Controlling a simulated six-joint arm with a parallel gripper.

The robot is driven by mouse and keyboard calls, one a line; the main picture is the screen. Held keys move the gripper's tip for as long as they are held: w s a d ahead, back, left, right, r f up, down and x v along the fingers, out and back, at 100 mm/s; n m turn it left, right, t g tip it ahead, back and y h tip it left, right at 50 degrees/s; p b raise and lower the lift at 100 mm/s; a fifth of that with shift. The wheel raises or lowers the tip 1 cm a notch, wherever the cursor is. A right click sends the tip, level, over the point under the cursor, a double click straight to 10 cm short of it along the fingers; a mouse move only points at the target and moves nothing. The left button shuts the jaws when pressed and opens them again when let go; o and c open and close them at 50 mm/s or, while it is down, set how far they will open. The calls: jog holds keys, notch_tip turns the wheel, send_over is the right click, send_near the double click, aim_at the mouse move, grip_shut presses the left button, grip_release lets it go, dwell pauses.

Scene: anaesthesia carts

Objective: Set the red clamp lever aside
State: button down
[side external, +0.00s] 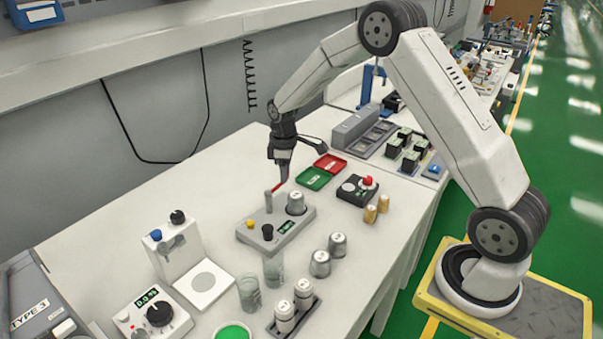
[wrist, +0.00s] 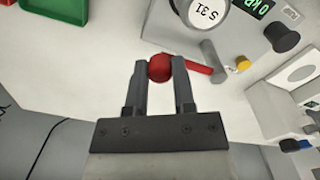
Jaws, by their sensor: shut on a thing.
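My gripper (side external: 283,165) points down over the grey clamp unit (side external: 257,236). In the wrist view its fingers (wrist: 158,75) are shut on the red ball end of the red clamp lever (wrist: 197,67). The lever (side external: 280,184) slants down from my fingers toward a small grey post (side external: 268,202) at the unit's back left. The lever's far end is beside the post (wrist: 212,57); I cannot tell whether they touch. A white-topped canister (side external: 296,203), marked "S 31" in the wrist view (wrist: 206,11), stands on the unit beside the post.
Red (side external: 330,163) and green (side external: 313,179) trays lie behind the unit. A black box with a red knob (side external: 357,190) and brass cylinders (side external: 370,214) are to the right. Metal canisters (side external: 320,264) and glass beakers (side external: 249,292) stand in front. The table's back left is clear.

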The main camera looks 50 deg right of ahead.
jog(key=w+n, duration=0.1)
jog(key=n, duration=0.2)
jog(key=shift+w+a, duration=0.15)
jog(key=shift+w, duration=0.25)
jog(key=shift+w+a+n, duration=0.2)
jog(key=shift+w+n, duration=0.25)
jog(key=shift+n, duration=0.35)
jog(key=shift+w+a+n, duration=0.2)
jog(key=shift+w+n, duration=0.25)
jog(key=shift+n, duration=0.35)
jog(key=shift+c, duration=2.2)
grip_release()
jog(key=shift+r, duration=0.1)
notch_tip(320, 180, up, 8)
jog(key=shift+s, duration=0.1)
